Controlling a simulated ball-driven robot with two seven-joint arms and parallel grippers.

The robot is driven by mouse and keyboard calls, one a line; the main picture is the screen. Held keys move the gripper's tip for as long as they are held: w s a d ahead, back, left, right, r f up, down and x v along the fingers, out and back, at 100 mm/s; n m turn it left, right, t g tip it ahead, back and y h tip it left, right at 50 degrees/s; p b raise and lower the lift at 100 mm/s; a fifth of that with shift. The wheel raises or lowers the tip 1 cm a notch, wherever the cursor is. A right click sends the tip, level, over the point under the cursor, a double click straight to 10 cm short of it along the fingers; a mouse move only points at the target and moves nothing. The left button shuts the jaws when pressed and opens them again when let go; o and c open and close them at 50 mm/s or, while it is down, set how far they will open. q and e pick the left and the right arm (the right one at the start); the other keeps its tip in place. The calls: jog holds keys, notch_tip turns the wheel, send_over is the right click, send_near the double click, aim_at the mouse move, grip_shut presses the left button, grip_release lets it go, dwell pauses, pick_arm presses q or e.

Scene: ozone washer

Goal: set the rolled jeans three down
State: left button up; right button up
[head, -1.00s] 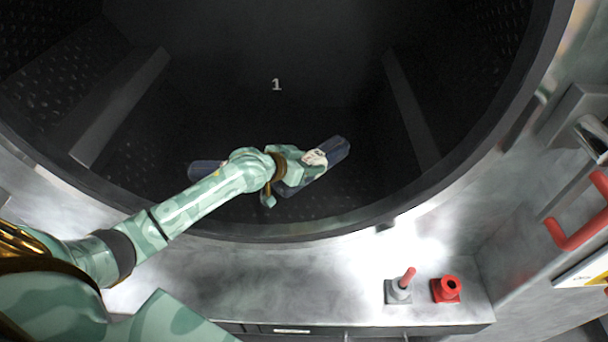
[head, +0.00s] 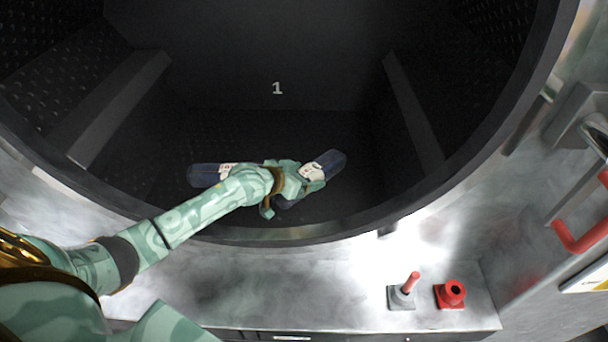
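A dark blue jeans roll (head: 329,162) with a white label lies slantwise in my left gripper (head: 298,183), low over the drum's dark floor. The gripper appears closed around the roll's middle; its fingers are partly hidden by the wrist and label. A second dark blue jeans roll (head: 203,175) with a white and red label lies on the drum floor to the left, partly behind my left forearm. Whether the held roll touches the floor I cannot tell. My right gripper is out of view.
The round washer drum rim (head: 300,235) curves in front. Raised ribs stand at the left (head: 120,108) and right (head: 412,110) of the drum. A red-handled lever (head: 403,293) and a red button (head: 451,293) sit on the metal ledge. Floor behind the rolls is clear.

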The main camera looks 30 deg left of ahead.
pick_arm(q)
jog(key=shift+r, duration=0.2)
jog(key=p+v, duration=0.3)
jog(key=v, duration=0.9)
jog(key=shift+s+d+f, duration=0.1)
jog(key=shift+s+f, duration=0.05)
jog(key=shift+f, duration=0.1)
